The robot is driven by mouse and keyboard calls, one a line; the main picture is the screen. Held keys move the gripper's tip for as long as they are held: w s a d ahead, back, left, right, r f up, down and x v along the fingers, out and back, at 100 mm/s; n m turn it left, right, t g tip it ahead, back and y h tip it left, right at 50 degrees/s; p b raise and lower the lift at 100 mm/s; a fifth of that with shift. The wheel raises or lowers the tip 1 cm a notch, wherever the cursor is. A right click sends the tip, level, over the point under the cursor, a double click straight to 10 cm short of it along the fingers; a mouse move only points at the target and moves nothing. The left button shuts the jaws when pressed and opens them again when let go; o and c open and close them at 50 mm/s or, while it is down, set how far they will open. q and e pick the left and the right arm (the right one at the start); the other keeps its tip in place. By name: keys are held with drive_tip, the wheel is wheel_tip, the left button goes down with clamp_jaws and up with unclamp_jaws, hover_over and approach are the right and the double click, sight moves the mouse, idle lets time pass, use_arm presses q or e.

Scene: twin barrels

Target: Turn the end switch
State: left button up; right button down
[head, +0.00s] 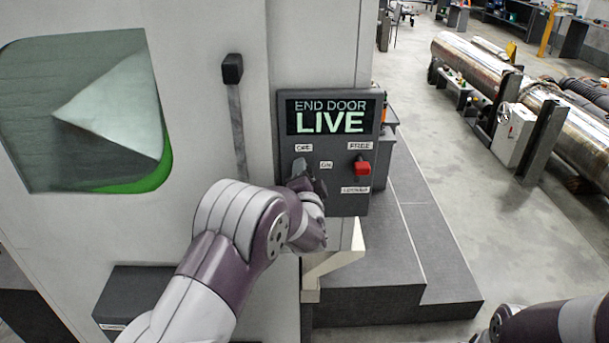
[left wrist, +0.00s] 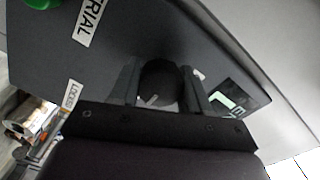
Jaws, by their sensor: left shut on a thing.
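The dark grey control panel (head: 343,196) has a lit display (head: 331,117) reading END DOOR LIVE. My left gripper (head: 303,180) is at this knob, partly hidden by my own wrist. In the left wrist view, its two fingers stand on either side of the dark round knob (left wrist: 160,84), shut on it. The knob's exact angle is hard to read. My right arm shows at the lower right; its gripper is out of view.
A red handle (head: 362,168) sits on the panel's right, between labels FREE and LOCKED. A black door handle (head: 232,69) and a window (head: 90,115) are on the cabinet to the left. Grey steps (head: 400,245) stand below; open floor lies right.

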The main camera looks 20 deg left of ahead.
use_arm(q)
drive_tip(key=shift+w+r, duration=0.1)
drive_tip(key=shift+r, duration=0.15)
drive_tip(key=o, duration=1.1)
drive_tip(key=shift+c, duration=0.2)
drive_tip(key=shift+f, duration=0.15)
drive_tip(key=shift+d+f, duration=0.1)
drive_tip(key=shift+f, duration=0.05)
drive_tip(key=b+v, duration=0.4)
drive_tip(key=v, duration=0.8)
drive_tip(key=shift+s+b, duration=0.3)
drive_tip(key=shift+b, duration=0.05)
